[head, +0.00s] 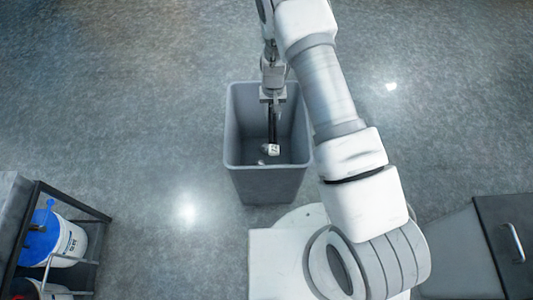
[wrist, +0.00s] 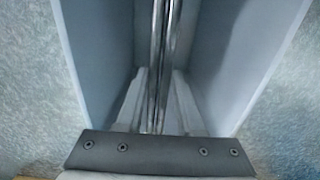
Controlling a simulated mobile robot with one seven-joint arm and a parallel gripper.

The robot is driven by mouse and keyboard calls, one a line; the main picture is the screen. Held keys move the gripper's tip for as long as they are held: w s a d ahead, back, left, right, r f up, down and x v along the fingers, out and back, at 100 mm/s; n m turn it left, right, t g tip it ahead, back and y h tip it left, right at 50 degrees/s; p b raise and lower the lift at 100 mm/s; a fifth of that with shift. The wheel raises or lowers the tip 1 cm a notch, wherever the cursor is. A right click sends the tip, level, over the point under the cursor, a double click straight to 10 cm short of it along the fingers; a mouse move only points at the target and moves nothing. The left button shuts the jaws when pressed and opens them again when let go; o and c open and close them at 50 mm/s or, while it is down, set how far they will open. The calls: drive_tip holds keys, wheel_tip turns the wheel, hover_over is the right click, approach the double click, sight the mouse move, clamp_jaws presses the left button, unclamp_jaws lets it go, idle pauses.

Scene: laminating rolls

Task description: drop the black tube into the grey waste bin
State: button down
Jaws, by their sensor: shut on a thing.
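The grey waste bin (head: 268,184) stands open on the floor in the middle of the head view; its inner walls (wrist: 225,60) fill both sides of the wrist view. My gripper (head: 272,99) is over the bin's mouth, near its back rim, pointing down. It is shut on the black tube (head: 272,122), which hangs roughly upright within the bin's opening. In the wrist view the tube (wrist: 160,55) runs up the middle as a dark, shiny strip. A small whitish piece (head: 273,150) shows at the tube's lower end; I cannot tell whether it belongs to the tube.
A dark-framed rack (head: 92,212) with a blue-lidded white bucket (head: 68,240) stands at the lower left. A grey cabinet with a handle (head: 515,242) is at the lower right. The floor around the bin's left and back is clear.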

drive_tip(key=shift+c, duration=2.3)
unclamp_jaws()
drive_tip(key=shift+r, duration=0.1)
wheel_tip(320, 180, up, 17)
drive_tip(key=p, duration=0.5)
drive_tip(key=shift+r, duration=0.1)
